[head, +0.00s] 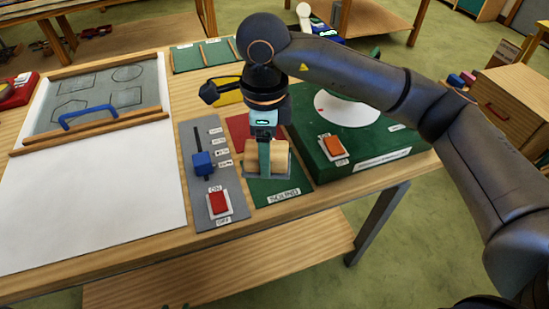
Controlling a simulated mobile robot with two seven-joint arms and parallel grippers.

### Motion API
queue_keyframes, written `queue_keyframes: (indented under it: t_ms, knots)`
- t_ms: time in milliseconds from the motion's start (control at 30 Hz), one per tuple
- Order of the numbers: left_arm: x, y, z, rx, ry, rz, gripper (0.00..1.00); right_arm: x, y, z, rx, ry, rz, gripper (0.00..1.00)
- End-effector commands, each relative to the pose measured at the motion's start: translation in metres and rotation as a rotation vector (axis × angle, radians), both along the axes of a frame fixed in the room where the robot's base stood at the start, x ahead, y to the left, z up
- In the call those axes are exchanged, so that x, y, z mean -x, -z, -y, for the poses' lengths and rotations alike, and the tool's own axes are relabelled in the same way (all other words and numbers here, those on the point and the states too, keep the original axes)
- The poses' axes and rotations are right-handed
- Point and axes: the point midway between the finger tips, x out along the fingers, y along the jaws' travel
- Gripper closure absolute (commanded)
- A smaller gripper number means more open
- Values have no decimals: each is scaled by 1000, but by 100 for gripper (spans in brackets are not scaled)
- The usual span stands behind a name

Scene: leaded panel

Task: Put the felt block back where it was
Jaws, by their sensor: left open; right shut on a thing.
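A tan block with rounded edges, which I take to be the felt block (279,158), is between the fingers of my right gripper (264,165). My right gripper points down and is shut on it. The block is over the labelled green mat (283,190) near the table's front edge; I cannot tell whether it touches the mat. A red mat (238,128) lies just behind, partly hidden by my gripper. My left gripper is not in view.
A grey panel with a blue slider (203,163) and red switch (219,202) is left of the mat. A green machine (365,148) with a white disc (347,109) stands close on the right. White paper (100,190) and a drawing board (98,95) lie left.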

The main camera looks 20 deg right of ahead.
Motion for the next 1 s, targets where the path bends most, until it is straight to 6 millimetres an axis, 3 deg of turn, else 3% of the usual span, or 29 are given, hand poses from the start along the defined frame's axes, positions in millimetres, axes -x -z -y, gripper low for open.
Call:
queue_keyframes:
  t_ms: [100, 300, 567, 767, 1000]
  knots:
    - [0, -6, 0, 0, 0, 0, 50, -18, 22, 13, 2, 3, -6, 85]
    - [0, -9, 0, 0, 0, 0, 50, -36, 48, 24, 1, 0, -1, 85]
    - [0, -11, 0, 0, 0, 0, 50, -47, 64, 31, 2, -1, -2, 85]
    - [0, -21, 0, 0, 0, 0, 50, -46, 90, 30, 0, -3, -2, 85]
    - [0, -20, 0, 0, 0, 1, 50, -46, 93, 30, -1, -3, 0, 85]
